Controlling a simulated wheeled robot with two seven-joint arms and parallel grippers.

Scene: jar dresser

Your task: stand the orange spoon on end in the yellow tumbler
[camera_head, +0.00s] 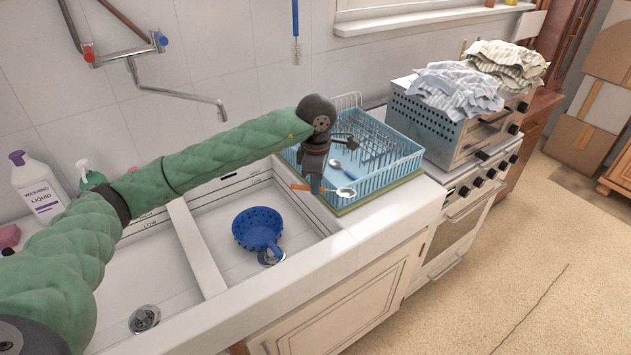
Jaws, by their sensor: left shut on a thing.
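My left gripper (316,184) reaches in from the left and points down at the front left corner of the dish rack. It is shut on the orange spoon (300,187). The spoon lies roughly level across the fingers, with its orange handle end to the left and its metal bowl to the right. The bowl shows over the rack's front corner; whether it touches the rack I cannot tell. I cannot make out a yellow tumbler in this view. My right gripper is not in view.
The light blue dish rack (385,172) holds a blue-handled spoon (337,165). A blue colander (258,228) sits in the right sink basin. A washing liquid bottle (38,185) stands at the left. A toaster oven (440,125) with cloths on top stands right of the rack.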

